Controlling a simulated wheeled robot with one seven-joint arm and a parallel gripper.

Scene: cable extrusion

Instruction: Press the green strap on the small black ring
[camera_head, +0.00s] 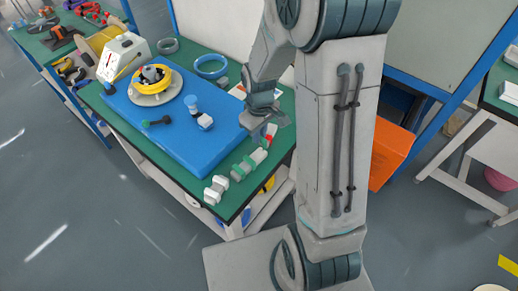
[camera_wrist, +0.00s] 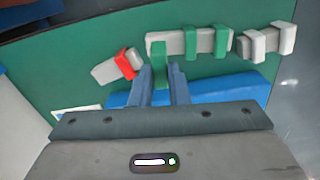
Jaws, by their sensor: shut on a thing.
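My gripper (camera_wrist: 162,88) is shut on a green strap (camera_wrist: 159,62), which stands between the two blue-grey fingertips in the wrist view. The strap's far end overlaps the long grey holder in the picture; I cannot tell whether they touch. In the head view my gripper (camera_head: 264,120) is over the right part of the green table, and the held strap cannot be made out. A small black piece with a green end (camera_head: 156,122) lies on the blue board; its ring shape is too small to confirm. It does not show in the wrist view.
The grey holder (camera_wrist: 172,43) carries more green straps (camera_wrist: 221,41). Beside it are a holder with white straps (camera_wrist: 257,46) and one with a red strap (camera_wrist: 125,63).

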